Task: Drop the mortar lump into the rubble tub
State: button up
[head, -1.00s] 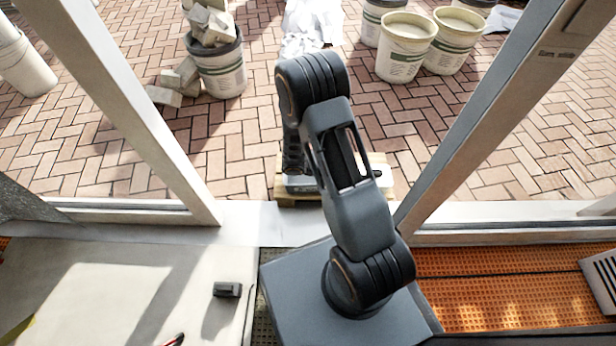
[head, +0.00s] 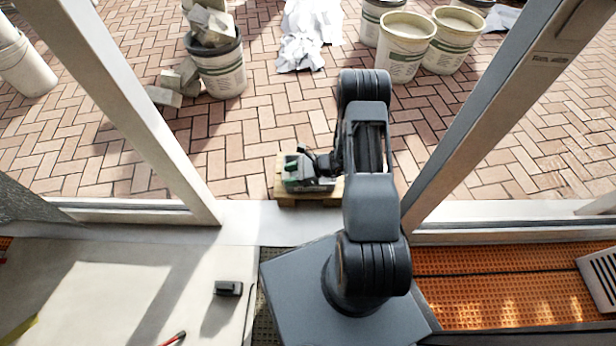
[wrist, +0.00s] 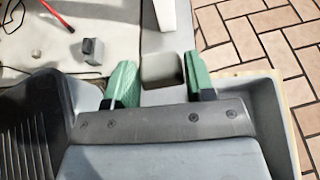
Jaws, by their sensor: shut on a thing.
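My gripper (wrist: 160,82) has green fingers and is shut on the grey-brown mortar lump (wrist: 162,67), which shows between the fingertips in the wrist view. In the head view my gripper (head: 292,174) is low over the wooden pallet beyond the door sill, and I cannot make out the lump there. A grey tub (wrist: 283,125), which I take for the rubble tub, lies beneath my gripper in the wrist view. My gripper hides most of its inside. The lump appears near the tub's far rim; I cannot tell whether it is inside that rim.
The wooden pallet (head: 325,200) stands on brick paving between two white door frame posts (head: 180,170). A rubble-filled bucket (head: 222,75), crumpled sheeting (head: 302,48) and pale buckets (head: 405,50) stand farther back. A dark block (head: 228,289) and red pencil (head: 174,338) lie on the near board.

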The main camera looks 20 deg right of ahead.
jog(key=w+d+f+m+t+h, duration=0.2)
jog(key=w+d+m+t+h, duration=0.7)
jog(key=d, duration=0.4)
notch_tip(320, 180, down, 6)
jog(key=m+b, duration=0.1)
jog(key=b, duration=0.3)
jog(key=shift+s+d+m+g, duration=0.15)
jog(key=shift+s+m+g, duration=0.15)
jog(key=shift+s+m, duration=0.1)
jog(key=o, duration=1)
jog(key=p+v, duration=0.5)
jog(key=v, duration=0.8)
jog(key=shift+s+d+r, duration=0.1)
jog(key=shift+s+d, duration=0.1)
jog(key=shift+s, duration=0.1)
